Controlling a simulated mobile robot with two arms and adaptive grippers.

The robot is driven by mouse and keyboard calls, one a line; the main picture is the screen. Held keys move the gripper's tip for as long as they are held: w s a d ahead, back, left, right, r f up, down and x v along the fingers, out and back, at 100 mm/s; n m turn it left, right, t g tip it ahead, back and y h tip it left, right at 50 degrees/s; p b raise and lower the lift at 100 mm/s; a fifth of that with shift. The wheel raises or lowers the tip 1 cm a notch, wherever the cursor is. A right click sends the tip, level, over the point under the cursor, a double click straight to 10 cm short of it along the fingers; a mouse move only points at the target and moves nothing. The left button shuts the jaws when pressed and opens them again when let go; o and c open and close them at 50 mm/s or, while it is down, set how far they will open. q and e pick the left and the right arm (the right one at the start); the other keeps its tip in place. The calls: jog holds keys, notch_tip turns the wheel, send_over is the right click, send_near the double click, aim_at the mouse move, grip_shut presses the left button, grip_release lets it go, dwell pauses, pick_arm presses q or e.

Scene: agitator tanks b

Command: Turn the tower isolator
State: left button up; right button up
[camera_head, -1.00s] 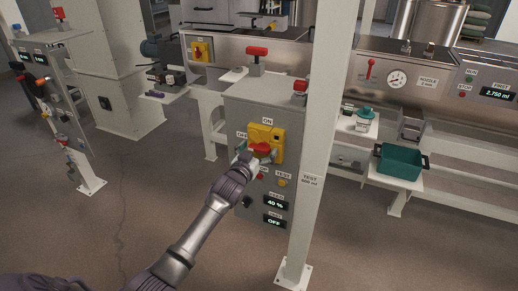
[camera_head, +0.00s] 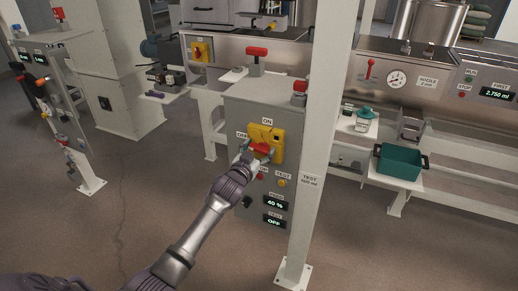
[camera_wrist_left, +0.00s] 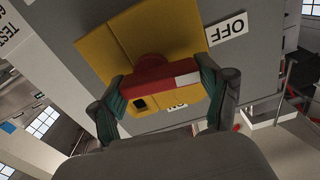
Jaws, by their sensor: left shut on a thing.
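The tower isolator is a yellow switch plate (camera_head: 278,137) with a red handle (camera_head: 261,149) on the front of a grey cabinet. An ON label sits above it and an OFF label to its left. My left gripper (camera_head: 258,153) is at the handle. In the left wrist view its two fingers (camera_wrist_left: 160,90) are on both ends of the red handle (camera_wrist_left: 150,88), shut on it. There the handle lies nearly level, its white mark at the end on the OFF label's side. The ON label is partly hidden behind the handle. My right gripper is not in view.
A white post (camera_head: 323,150) stands just right of the cabinet (camera_head: 235,112). Red-handled valves (camera_head: 257,53) rise behind the cabinet top. Test buttons and displays (camera_head: 275,202) sit below the isolator. A green bin (camera_head: 399,163) is at right.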

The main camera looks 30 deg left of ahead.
pick_arm(q)
jog(key=m, duration=0.4)
jog(key=shift+d+r, duration=0.1)
jog(key=shift+d, duration=0.05)
jog(key=m, duration=0.4)
jog(key=shift+d, duration=0.15)
jog(key=m, duration=0.4)
jog(key=shift+d+m, duration=0.15)
jog(key=shift+m, duration=0.15)
jog(key=shift+d+m, duration=0.15)
jog(key=shift+m, duration=1.75)
jog(key=o, duration=1.1)
jog(key=shift+s, duration=0.1)
jog(key=s, duration=1.2)
jog(key=shift+d, duration=0.3)
